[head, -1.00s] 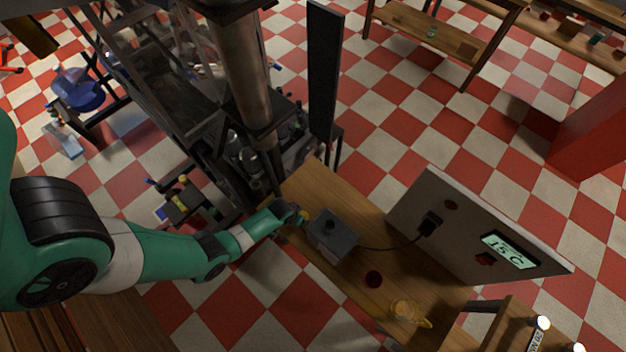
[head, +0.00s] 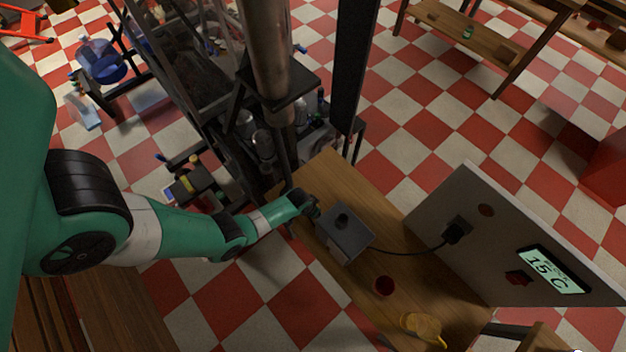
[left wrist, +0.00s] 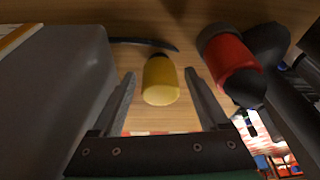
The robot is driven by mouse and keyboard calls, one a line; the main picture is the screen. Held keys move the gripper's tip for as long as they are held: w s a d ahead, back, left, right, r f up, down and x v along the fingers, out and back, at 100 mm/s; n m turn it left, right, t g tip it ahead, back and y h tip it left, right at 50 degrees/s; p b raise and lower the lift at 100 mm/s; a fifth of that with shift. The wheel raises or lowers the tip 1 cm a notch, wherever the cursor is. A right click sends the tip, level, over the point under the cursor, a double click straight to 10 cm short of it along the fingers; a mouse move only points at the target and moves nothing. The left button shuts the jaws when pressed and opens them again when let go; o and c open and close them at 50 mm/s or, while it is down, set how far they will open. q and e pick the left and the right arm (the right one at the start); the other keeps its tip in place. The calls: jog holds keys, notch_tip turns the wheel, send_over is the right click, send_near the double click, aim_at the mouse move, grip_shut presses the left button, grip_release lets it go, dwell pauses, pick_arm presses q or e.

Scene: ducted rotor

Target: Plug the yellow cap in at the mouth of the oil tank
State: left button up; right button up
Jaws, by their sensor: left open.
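The yellow cap (left wrist: 161,80) stands between the two fingers of my open left gripper (left wrist: 159,73) in the left wrist view, with a narrow gap on each side. In the head view my left gripper (head: 313,208) is at the left edge of the wooden table, beside a grey box, and hides the cap. The grey box (head: 345,236) has a dark round part on top; it also shows at the left of the left wrist view (left wrist: 50,85). I cannot tell for sure which thing is the oil tank. My right gripper is not in view.
A red cylinder with a black end (left wrist: 230,62) is close to my right finger in the left wrist view. A black cable runs from the box to a panel reading 15 C (head: 552,270). A dark red round thing (head: 383,286) and a yellow, jug-like thing (head: 423,326) are on the table.

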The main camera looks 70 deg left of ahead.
pick_arm(q)
jog(key=shift+f, duration=0.4)
jog(key=shift+r, duration=0.1)
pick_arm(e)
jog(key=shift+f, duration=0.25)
pick_arm(q)
jog(key=shift+c, duration=0.3)
jog(key=shift+w, duration=0.1)
jog(key=c, duration=1.1)
notch_tip(320, 180, up, 5)
jog(key=p, duration=0.5)
jog(key=shift+r, duration=0.1)
jog(key=shift+c, duration=0.2)
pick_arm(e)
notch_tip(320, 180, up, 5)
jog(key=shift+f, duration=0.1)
